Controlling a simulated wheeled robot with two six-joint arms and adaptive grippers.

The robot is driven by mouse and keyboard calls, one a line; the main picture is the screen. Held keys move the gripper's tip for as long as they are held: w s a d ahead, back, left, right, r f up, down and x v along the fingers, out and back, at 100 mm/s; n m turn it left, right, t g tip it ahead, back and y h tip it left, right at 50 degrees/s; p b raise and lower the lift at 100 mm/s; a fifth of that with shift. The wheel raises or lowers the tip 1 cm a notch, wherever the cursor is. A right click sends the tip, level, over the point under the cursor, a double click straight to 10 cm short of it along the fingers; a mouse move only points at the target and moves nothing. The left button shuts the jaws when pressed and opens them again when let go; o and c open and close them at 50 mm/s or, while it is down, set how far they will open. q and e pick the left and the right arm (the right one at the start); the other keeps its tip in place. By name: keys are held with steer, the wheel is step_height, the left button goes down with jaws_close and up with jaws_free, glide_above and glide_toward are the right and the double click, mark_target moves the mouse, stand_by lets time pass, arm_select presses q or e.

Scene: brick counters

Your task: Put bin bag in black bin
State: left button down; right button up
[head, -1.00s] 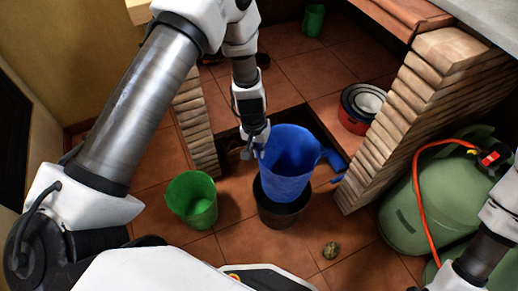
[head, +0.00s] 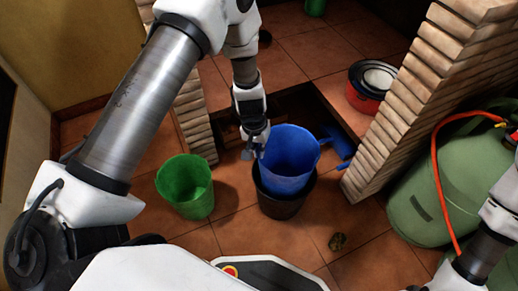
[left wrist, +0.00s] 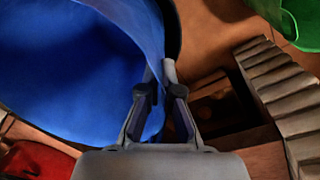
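The blue bin bag (head: 288,160) stands open-mouthed and upright inside the black bin (head: 282,205); its upper part rises above the bin's rim. My left gripper (head: 256,150) is at the left edge of the bag's mouth. In the left wrist view the bag (left wrist: 75,75) fills the upper left, and the fingers of my left gripper (left wrist: 166,78) are close together on its edge. A dark strip of the bin shows behind the bag there. My right arm enters at the lower right, with its gripper out of view.
A green bin (head: 186,188) stands left of the black bin. A brick pillar (head: 420,95) and a green gas cylinder (head: 440,195) are at right. Floor in front is partly clear.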

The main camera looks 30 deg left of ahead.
arm_select(q)
step_height(320, 180, down, 9)
steer(key=b, duration=0.7)
steer(key=c, duration=1.2)
jaws_free()
steer(key=shift+c, duration=0.2)
steer(key=shift+r, duration=0.2)
step_height(320, 180, up, 12)
steer(key=a, duration=0.1)
steer(key=shift+s+f, duration=0.15)
